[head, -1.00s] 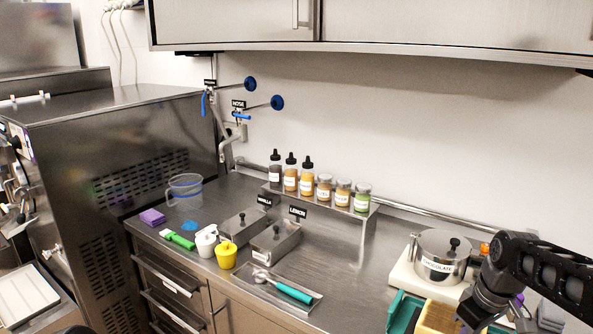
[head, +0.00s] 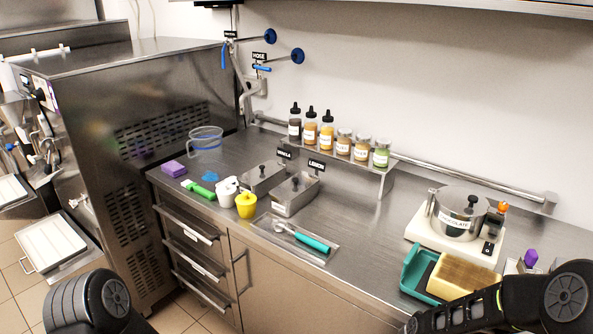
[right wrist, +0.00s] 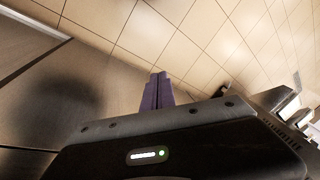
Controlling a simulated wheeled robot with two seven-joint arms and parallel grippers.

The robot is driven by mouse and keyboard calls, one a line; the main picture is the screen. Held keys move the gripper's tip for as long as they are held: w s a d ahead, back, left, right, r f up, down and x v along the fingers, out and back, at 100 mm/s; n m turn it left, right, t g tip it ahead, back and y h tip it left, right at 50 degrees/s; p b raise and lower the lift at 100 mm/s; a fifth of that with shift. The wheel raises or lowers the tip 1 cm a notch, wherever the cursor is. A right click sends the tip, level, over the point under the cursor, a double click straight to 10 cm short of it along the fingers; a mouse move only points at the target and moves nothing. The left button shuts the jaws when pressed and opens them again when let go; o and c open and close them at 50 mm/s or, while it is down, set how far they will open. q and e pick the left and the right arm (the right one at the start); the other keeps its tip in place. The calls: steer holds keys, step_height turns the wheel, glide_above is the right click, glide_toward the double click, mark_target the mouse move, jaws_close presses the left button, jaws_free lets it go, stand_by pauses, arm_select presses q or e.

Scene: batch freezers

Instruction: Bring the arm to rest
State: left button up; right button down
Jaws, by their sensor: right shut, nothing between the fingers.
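My right gripper (right wrist: 157,92) shows in the right wrist view, its two purple fingers together with nothing between them. It points over the tiled floor, beside a brown cabinet front. In the head view my right arm (head: 545,303) reaches in from the lower right, in front of the counter's edge, and its gripper is out of that picture. A rounded black part of my left arm (head: 90,303) shows at the lower left. My left gripper is out of view.
Drawers (head: 195,235) are below. Tiled floor (head: 180,318) is open at left.

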steer(key=s+a+f+m, duration=0.2)
steer(key=s+a+f, duration=0.3)
steer(key=s, duration=0.4)
steer(key=s+a+f+m, duration=0.1)
steer(key=s+a+f, duration=0.4)
steer(key=s+f, duration=0.2)
steer(key=shift+s+a+m+g+y, duration=0.3)
steer(key=shift+s+m+g, duration=0.1)
steer(key=shift+s, duration=0.8)
